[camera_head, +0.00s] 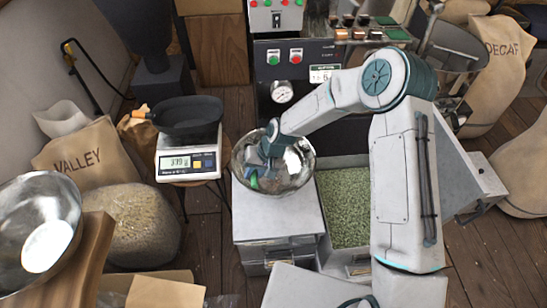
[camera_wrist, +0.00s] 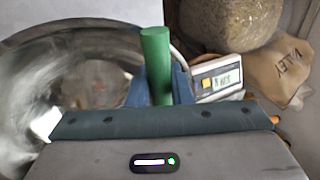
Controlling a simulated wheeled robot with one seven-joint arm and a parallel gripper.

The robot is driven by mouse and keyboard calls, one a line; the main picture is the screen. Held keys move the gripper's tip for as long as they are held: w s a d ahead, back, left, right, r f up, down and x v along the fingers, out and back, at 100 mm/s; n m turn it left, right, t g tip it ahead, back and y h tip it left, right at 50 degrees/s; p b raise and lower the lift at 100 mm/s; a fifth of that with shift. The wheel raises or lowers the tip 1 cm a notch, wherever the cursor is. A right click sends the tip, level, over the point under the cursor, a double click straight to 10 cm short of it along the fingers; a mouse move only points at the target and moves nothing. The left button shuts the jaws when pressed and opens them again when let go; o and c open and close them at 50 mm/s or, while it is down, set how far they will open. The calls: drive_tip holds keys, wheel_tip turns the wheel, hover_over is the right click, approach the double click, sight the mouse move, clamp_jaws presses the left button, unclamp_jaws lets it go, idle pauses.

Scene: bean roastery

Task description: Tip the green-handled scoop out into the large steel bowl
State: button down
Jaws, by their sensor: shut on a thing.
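A wide steel bowl (camera_head: 300,160) sits on a grey metal cabinet in the middle of the head view. My gripper (camera_head: 265,168) is over this bowl, shut on the scoop's green handle (camera_head: 253,180). In the wrist view the green handle (camera_wrist: 158,62) stands up between the fingers (camera_wrist: 160,88). The scoop's head and anything in it are hidden. The bowl's shiny wall (camera_wrist: 60,75) fills the left of the wrist view, close to the gripper. I cannot tell whether the scoop touches the bowl.
Another steel bowl (camera_head: 62,205) stands on a wooden surface at the left. A dark orange-handled pan (camera_head: 190,115) rests on a scale (camera_head: 170,172) left of the middle bowl. A bin of green beans (camera_head: 343,205) is to its right. Machine controls (camera_head: 300,58) stand behind.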

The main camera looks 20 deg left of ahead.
sight(255, 171)
drive_tip(key=shift+w+d, duration=0.15)
drive_tip(key=shift+d, duration=0.1)
drive_tip(key=shift+w+d+r+g+y, duration=0.1)
drive_tip(key=shift+d+r+g+y, duration=0.1)
drive_tip(key=shift+y, duration=0.3)
drive_tip(key=shift+d+r+g+y, duration=0.1)
drive_tip(key=shift+g+y, duration=0.1)
drive_tip(key=shift+y, duration=0.3)
drive_tip(key=shift+w+d+r+g+y, duration=0.1)
drive_tip(key=shift+r+g+y, duration=0.15)
drive_tip(key=shift+y, duration=0.65)
idle(0.4)
drive_tip(key=shift+w+d+r+g+y+b, duration=0.1)
drive_tip(key=shift+d+g+y+b, duration=0.15)
drive_tip(key=shift+y+b, duration=0.35)
drive_tip(key=shift+w+d+r+g+y+b, duration=0.1)
drive_tip(key=shift+g+y+b, duration=0.2)
drive_tip(key=shift+y+b, duration=0.3)
idle(0.6)
drive_tip(key=shift+w+d+r+g+y+b, duration=0.1)
drive_tip(key=shift+w+d+g+y+b, duration=0.1)
drive_tip(key=shift+d+y+b, duration=0.4)
drive_tip(key=shift+w+d+r+g+y+b, duration=0.1)
drive_tip(key=shift+w+d+g+y+b, duration=0.1)
drive_tip(key=shift+d+y+b, duration=0.4)
drive_tip(key=shift+d+g+y+b, duration=0.1)
drive_tip(key=shift+g+y+b, duration=0.2)
drive_tip(key=shift+y+b, duration=0.7)
idle(0.5)
